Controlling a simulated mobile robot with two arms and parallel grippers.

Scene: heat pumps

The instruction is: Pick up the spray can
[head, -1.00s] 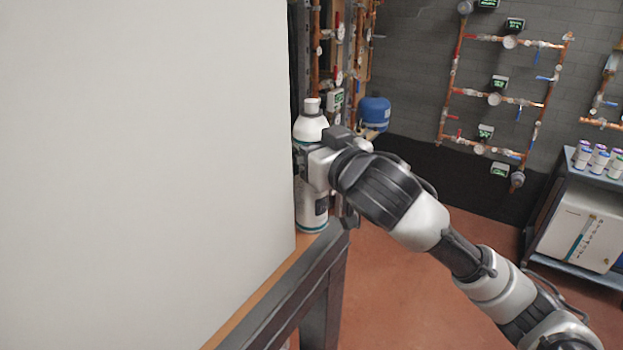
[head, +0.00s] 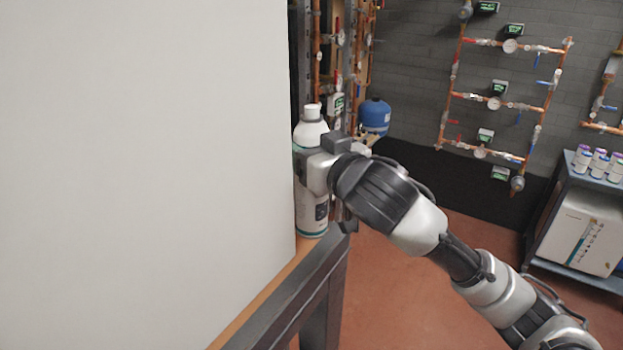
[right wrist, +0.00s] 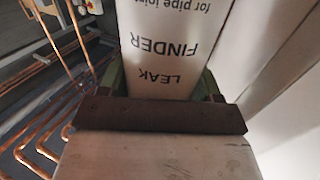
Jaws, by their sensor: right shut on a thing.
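The spray can (head: 312,213) is white with a white cap and stands upright at the end of the wooden-topped bench, beside the large white panel. In the right wrist view the can (right wrist: 165,50) shows the words "LEAK FINDER" upside down. My right gripper (head: 312,167) comes in from the right and is shut around the middle of the can. In the right wrist view the gripper (right wrist: 163,90) has a finger on each side of the can. The gripper hides part of the can's middle. My left gripper is not in view.
A large white panel (head: 140,160) fills the left, close to the can. The bench edge (head: 265,300) runs along its foot. A blue tank (head: 375,114) and copper pipes are behind. A cart (head: 575,215) with several small cans stands at right. Open floor (head: 400,300) lies between.

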